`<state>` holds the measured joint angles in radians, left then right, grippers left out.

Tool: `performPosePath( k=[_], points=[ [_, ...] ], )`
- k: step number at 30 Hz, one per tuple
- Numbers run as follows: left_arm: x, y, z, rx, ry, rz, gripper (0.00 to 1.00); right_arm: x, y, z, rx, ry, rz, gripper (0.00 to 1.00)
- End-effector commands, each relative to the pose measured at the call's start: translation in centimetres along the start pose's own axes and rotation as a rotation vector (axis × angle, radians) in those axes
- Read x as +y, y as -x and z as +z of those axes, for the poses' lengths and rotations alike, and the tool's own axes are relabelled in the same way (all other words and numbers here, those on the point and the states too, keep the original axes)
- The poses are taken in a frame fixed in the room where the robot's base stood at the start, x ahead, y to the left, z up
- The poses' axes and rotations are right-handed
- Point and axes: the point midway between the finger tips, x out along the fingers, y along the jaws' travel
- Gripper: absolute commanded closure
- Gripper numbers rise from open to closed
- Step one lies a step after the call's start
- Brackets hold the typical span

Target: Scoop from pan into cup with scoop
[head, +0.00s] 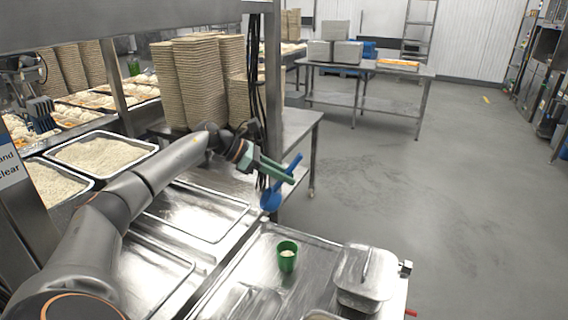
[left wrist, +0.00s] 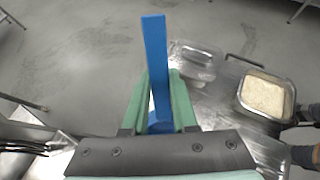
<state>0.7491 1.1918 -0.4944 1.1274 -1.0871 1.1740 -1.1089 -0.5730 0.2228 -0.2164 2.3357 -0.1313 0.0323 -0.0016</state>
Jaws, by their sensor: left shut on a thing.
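My left gripper (head: 275,172) is shut on the handle of a blue scoop (head: 270,200). The scoop hangs with its bowl down, in the air above the far end of the steel counter. In the left wrist view the blue handle (left wrist: 154,60) stands between the green fingers (left wrist: 160,105), and the bowl is mostly hidden. A green cup (head: 287,256) stands upright on the counter, with something pale inside, nearer than the scoop and apart from it. A steel pan of rice (left wrist: 243,100) shows at the right in the left wrist view. My right gripper cannot be made out.
A lidded steel container (head: 367,275) stands right of the cup; it also shows in the left wrist view (left wrist: 195,60). Trays of rice (head: 102,155) lie at the left. Stacked trays (head: 195,85) and a dark post (head: 272,80) stand behind the gripper. Floor at the right is clear.

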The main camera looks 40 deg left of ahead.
Motion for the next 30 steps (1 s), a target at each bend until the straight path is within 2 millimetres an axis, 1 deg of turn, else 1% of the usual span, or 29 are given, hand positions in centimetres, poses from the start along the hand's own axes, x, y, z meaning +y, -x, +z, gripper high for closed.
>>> performPosePath(
  k=[1, 2, 5, 6, 7, 22, 25, 30],
  points=[
    [0.0, 0.4, 0.7, 0.016, -0.001, 0.0, 1.0, 0.2, -0.2, -1.2, 0.0, 0.0, 0.0, 0.58],
    [0.0, 0.4, 0.8, 0.03, -0.002, -0.001, 1.0, 0.3, -0.3, -1.5, 0.0, 0.0, 0.0, 0.58],
    [0.1, 0.6, 1.2, 0.143, -0.007, 0.003, 1.0, 0.5, -0.5, -2.4, 0.0, 0.0, 0.0, 0.58],
    [0.0, 0.2, 0.8, 0.176, -0.007, 0.0, 1.0, 0.4, -0.3, -1.8, -0.001, 0.0, 0.0, 0.58],
    [0.0, 0.2, 0.8, 0.202, -0.007, 0.0, 1.0, 0.3, -0.3, -1.7, 0.0, 0.0, 0.0, 0.58],
    [0.0, 0.7, 1.4, 0.678, -0.002, 0.001, 1.0, 0.3, -0.3, -1.7, 0.0, 0.0, 0.0, 0.58],
    [0.0, 0.8, 1.4, 0.726, 0.0, 0.001, 1.0, 0.3, -0.3, -1.7, 0.0, 0.0, 0.0, 0.58],
    [0.0, 0.9, 1.3, 0.736, 0.001, 0.002, 1.0, 0.3, -0.3, -1.7, 0.0, 0.0, 0.0, 0.58]
  ],
)
